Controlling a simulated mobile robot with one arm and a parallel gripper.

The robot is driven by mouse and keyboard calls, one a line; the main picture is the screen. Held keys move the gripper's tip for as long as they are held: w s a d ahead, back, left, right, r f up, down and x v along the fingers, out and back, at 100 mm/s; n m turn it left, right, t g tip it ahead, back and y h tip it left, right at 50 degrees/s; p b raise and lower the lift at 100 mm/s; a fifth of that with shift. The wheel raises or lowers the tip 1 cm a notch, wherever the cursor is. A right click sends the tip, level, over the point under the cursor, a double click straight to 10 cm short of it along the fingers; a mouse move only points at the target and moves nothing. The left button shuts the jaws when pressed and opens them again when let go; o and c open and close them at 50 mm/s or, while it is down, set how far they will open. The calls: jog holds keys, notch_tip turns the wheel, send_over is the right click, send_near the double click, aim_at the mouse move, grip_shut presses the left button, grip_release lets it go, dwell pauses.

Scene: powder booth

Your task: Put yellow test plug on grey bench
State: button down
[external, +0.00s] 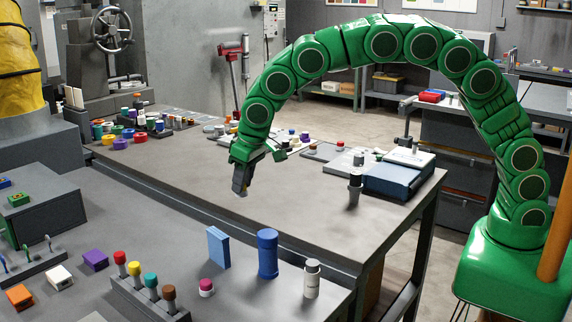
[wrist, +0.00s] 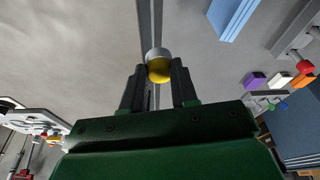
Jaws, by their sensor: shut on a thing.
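My gripper (external: 243,186) hangs down over the front part of the middle grey bench (external: 185,180), near the gap to the nearer grey bench (external: 155,222). In the wrist view my gripper (wrist: 158,80) is shut on the yellow test plug (wrist: 158,72). The plug shows a yellow body and a pale grey end between the fingertips. The dark gap between the two benches runs behind it in that view. In the external view the plug is mostly hidden by the fingers. I cannot tell its exact height, but it appears above the surface.
The near bench holds a blue block (external: 218,247), a blue cylinder (external: 267,254), a white-grey bottle (external: 312,279) and a rack of coloured plugs (external: 150,297).

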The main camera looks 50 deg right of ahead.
jog(key=shift+w, duration=0.1)
jog(key=shift+w+a+f, duration=1.15)
jog(key=shift+w+f, duration=0.35)
jog(key=shift+w, duration=0.3)
jog(key=shift+w+a+f, duration=1.1)
jog(key=shift+w+f, duration=0.35)
jog(key=shift+w, duration=0.35)
jog(key=shift+w+a+f, duration=1.15)
jog(key=shift+w+f, duration=0.35)
jog(key=shift+w, duration=0.3)
jog(key=shift+w+a+f, duration=0.1)
jog(key=shift+f, duration=0.05)
jog(key=shift+w+a+f, duration=0.2)
jog(key=shift+w+f, duration=0.1)
jog(key=shift+f, duration=1.4)
jog(key=shift+f, duration=0.2)
